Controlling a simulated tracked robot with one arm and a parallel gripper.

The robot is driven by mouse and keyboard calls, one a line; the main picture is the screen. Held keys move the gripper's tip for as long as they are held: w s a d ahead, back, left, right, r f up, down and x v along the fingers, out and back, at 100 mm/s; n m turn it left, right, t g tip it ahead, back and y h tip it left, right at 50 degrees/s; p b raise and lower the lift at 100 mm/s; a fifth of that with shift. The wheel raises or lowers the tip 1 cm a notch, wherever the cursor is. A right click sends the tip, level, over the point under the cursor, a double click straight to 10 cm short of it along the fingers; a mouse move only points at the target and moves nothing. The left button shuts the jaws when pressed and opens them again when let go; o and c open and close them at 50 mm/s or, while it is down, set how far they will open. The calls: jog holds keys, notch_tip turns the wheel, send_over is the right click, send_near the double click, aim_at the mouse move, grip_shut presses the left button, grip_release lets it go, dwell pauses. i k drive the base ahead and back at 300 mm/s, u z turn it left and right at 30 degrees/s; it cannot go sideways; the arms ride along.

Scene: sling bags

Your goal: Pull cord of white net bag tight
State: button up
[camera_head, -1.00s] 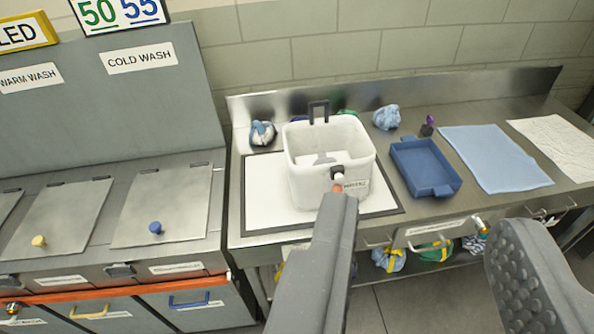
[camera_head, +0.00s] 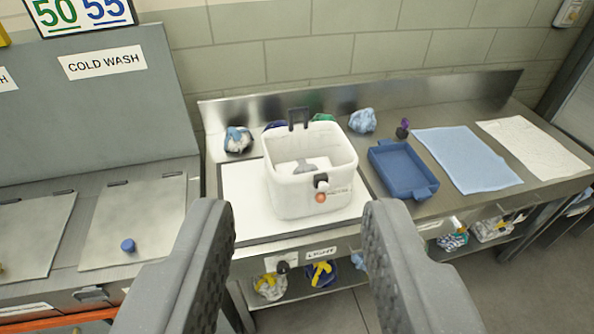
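No mesh is clear enough for me to name the white net bag for certain. A white-and-blue bundle (camera_head: 238,140) lies at the back left of the counter. A white bundle with yellow on it (camera_head: 270,287) lies on the lower shelf. A white open-topped tub (camera_head: 310,195) stands on a white board (camera_head: 240,205); it has a black upright piece at the back, and a black fitting and orange-red knob in front. A grey thing lies inside it. My gripper (camera_head: 300,215) is open and empty, fingers wide apart in front of the tub. No cord end is clear.
A blue tray (camera_head: 402,170), a light blue cloth (camera_head: 467,158) and a white cloth (camera_head: 532,144) lie to the right. A blue bundle (camera_head: 362,120) is at the back. A blue-and-yellow bundle (camera_head: 320,273) is on the lower shelf. Metal lids (camera_head: 135,215) are at left.

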aim_at(321, 198)
jog(key=i, duration=0.9)
jog(key=z, duration=0.05)
